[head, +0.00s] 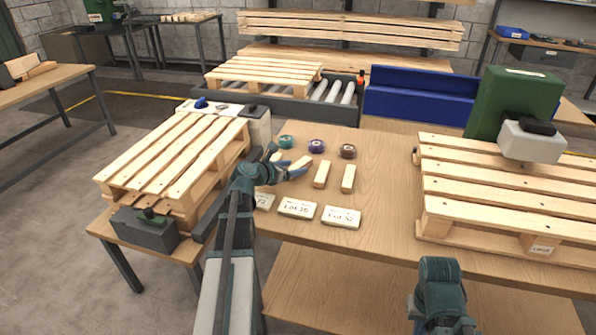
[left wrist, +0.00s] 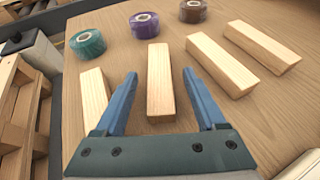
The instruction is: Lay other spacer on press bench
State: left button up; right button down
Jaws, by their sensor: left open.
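Several pale wooden spacers lie on the wooden bench (head: 388,190). In the left wrist view, one spacer (left wrist: 160,82) lies between the spread blue fingers of my left gripper (left wrist: 160,95), with gaps on both sides. Another spacer (left wrist: 95,103) is left of the fingers, partly hidden. Two more, a nearer spacer (left wrist: 220,66) and a far-right spacer (left wrist: 262,47), lie to the right; both also show in the head view (head: 322,174) (head: 348,178). My left gripper is open and empty. My right arm shows at the lower right, but its jaws do not. No bench is marked as the press bench.
Teal (head: 286,142), purple (head: 316,146) and brown (head: 348,151) tape rolls stand behind the spacers. Lot cards (head: 297,208) lie in front. A pallet (head: 440,205) and green machine (head: 515,100) stand right; stacked pallets (head: 170,155) stand left. A distant bench (head: 215,20) holds wooden pieces.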

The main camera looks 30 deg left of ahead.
pick_arm(q)
jog(key=shift+x, duration=0.95)
grip_shut()
jog(key=shift+r, duration=0.15)
